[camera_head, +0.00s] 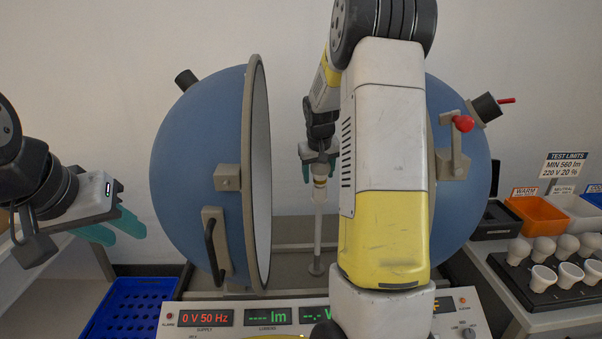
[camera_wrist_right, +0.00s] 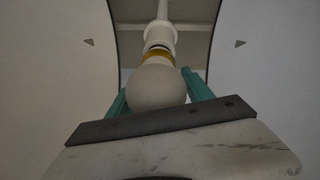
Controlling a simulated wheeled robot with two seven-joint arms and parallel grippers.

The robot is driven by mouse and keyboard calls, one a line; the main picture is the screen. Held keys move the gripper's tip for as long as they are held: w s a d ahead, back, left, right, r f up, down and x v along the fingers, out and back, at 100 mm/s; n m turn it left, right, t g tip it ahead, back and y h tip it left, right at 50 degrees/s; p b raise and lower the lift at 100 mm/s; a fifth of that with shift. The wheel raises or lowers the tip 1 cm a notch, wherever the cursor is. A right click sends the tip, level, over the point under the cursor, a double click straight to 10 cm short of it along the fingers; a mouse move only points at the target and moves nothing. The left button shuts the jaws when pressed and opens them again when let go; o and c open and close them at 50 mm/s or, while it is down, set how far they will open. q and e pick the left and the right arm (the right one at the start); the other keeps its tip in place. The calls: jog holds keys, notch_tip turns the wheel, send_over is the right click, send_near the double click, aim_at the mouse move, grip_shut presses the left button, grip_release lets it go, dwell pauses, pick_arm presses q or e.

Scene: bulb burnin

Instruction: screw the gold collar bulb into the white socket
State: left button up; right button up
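The gold collar bulb has a round white globe (camera_wrist_right: 157,86) and a gold collar (camera_wrist_right: 159,53) in the right wrist view. It is lined up with the white socket (camera_wrist_right: 160,32), with a dark band between collar and socket. Whether it is threaded in I cannot tell. In the head view the socket tops a thin white post (camera_head: 318,222) inside the open sphere. My right gripper (camera_wrist_right: 158,92) has a teal finger on each side of the globe, seemingly touching it; its arm hides part of the head view. My left gripper (camera_head: 118,228) is empty at the left, its teal fingers apart.
The blue sphere's left half (camera_head: 195,160) stands open; its right half (camera_head: 475,150) is partly behind my arm. A control panel (camera_head: 250,318) reads 0 V 50 Hz. A rack of several bulbs (camera_head: 545,285) and an orange bin (camera_head: 537,213) are right, a blue crate (camera_head: 130,305) lower left.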

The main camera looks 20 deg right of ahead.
jog(key=c, duration=0.9)
jog(key=m, duration=0.2)
jog(key=s+m+g+h, duration=0.1)
jog(key=m, duration=0.1)
jog(key=shift+f, duration=0.1)
jog(key=m, duration=0.2)
jog(key=m+g+h, duration=0.1)
jog(key=m, duration=0.2)
jog(key=shift+s+d+g, duration=0.1)
jog(key=shift+s+g, duration=0.2)
jog(key=shift+s, duration=0.1)
jog(key=o, duration=1.5)
jog(key=shift+d, duration=0.1)
jog(key=shift+c, duration=0.2)
jog(key=shift+h, duration=0.3)
